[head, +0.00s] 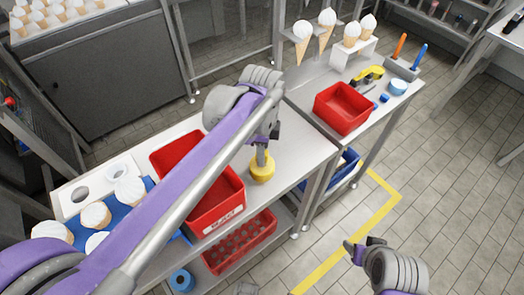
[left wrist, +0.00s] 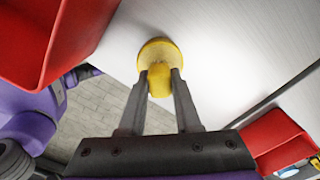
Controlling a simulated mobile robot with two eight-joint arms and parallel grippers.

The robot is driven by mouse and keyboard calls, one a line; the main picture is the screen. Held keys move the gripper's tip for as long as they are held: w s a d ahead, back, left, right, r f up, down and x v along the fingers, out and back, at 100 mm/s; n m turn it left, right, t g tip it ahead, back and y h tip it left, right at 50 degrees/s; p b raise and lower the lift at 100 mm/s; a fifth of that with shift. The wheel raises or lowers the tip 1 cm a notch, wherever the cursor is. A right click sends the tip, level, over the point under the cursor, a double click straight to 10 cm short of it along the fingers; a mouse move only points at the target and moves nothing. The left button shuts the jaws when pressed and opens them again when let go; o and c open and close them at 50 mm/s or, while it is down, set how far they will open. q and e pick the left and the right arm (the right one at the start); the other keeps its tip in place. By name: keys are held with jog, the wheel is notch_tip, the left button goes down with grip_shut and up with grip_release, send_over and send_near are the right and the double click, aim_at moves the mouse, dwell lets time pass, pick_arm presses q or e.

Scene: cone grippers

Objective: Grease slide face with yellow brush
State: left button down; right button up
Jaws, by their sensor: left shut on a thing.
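My left gripper (head: 262,150) is shut on a yellow brush (head: 262,171) with a round head and a short knob. In the left wrist view the two fingers (left wrist: 160,78) clasp the knob, and the round head (left wrist: 158,51) shows beyond them. The brush is at or just above the steel table (head: 292,158), right of the red reject bin (head: 214,212); whether it touches is unclear. I cannot make out a slide face by name in either view. My right gripper (head: 363,245) is open and empty over the floor at lower right.
Another red bin (head: 342,108) stands on the adjoining table, near blue tape (head: 398,87), a yellow tool (head: 368,75) and ice-cream cones (head: 327,30). More cones (head: 130,190) stand at left. A red crate (head: 240,243) sits on the lower shelf. Steel right of the brush is clear.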

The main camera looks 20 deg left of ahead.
pick_arm(q)
jog(key=shift+f+b, duration=0.3)
jog(key=shift+f, duration=0.25)
dwell(0.8)
dwell(0.9)
jog(key=shift+r+p, duration=2.45)
jog(key=shift+r, duration=1)
jog(key=shift+r, duration=0.1)
